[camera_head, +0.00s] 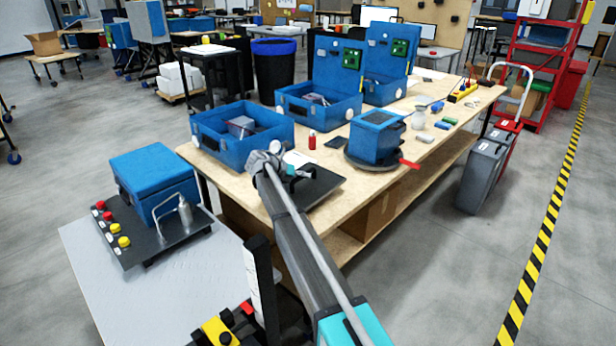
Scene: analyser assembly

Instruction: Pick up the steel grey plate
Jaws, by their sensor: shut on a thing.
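A dark grey flat plate (324,184), which I take as the steel grey plate, is at the near edge of the wooden workbench (375,190). My arm crosses in front of it and hides part of it. My gripper (264,163) is at the plate's left side, over the near edge of the bench. It is shut on the plate, though its fingertips and the place of contact are mostly hidden. I cannot tell whether the plate touches the bench or is just above it.
An open blue case (240,137) stands just behind my gripper. A blue box on a round dark base (374,140) and a red bottle (312,140) stand to the right. A closed blue box (155,175) is at left. The floor at right is partly clear.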

